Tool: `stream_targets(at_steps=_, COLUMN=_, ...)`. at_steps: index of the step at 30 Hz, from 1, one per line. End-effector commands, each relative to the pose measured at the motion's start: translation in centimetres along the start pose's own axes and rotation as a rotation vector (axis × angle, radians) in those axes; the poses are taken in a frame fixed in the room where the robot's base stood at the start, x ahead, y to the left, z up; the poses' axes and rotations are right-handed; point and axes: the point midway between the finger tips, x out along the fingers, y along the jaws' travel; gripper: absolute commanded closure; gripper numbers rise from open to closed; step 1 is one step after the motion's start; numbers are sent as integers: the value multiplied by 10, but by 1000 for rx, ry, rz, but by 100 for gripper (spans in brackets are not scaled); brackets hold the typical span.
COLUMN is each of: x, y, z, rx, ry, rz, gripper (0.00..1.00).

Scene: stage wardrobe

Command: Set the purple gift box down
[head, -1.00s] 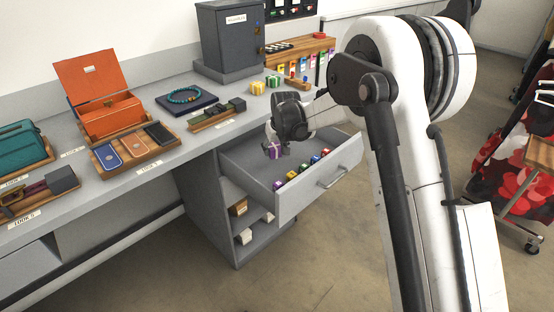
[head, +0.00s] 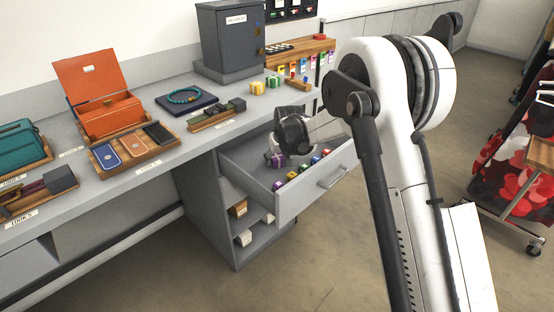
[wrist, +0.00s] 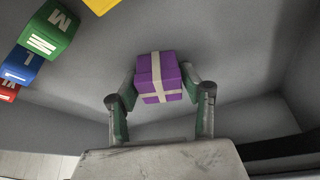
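The purple gift box (head: 277,161) with a pale ribbon is inside the open drawer's outline, toward its left side. In the wrist view the purple gift box (wrist: 159,78) sits between the two fingertips of my gripper (wrist: 160,82), which press against its left and right sides. In the head view my gripper (head: 279,153) points down into the drawer (head: 249,165), and its wrist partly hides the fingers. I cannot tell whether the box's underside touches the drawer floor.
Several small coloured lettered blocks (wrist: 48,28) lie in the drawer, left of the box in the wrist view. The drawer front (head: 318,183) stands close by. Yellow and green gift boxes (head: 257,88) stand on the counter above. Drawer floor around the purple box looks clear.

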Motion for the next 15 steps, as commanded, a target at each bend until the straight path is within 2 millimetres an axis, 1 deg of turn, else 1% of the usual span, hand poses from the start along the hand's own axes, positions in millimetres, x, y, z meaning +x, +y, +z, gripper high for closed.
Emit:
stream_targets(at_steps=1, x=0, y=0, z=0, rx=0, ry=0, rz=0, gripper=50)
stream_targets(at_steps=2, x=0, y=0, z=0, rx=0, ry=0, rz=0, gripper=46)
stream_targets(at_steps=3, x=-1, y=0, z=0, rx=0, ry=0, rz=0, gripper=44)
stream_targets(at_steps=11, x=-2, y=0, z=-1, rx=0, ry=0, rz=0, gripper=44)
stream_targets(at_steps=14, x=-6, y=0, z=-2, rx=0, ry=0, rz=0, gripper=44)
stream_targets(at_steps=15, x=-10, y=0, z=-2, rx=0, ry=0, rz=0, gripper=44)
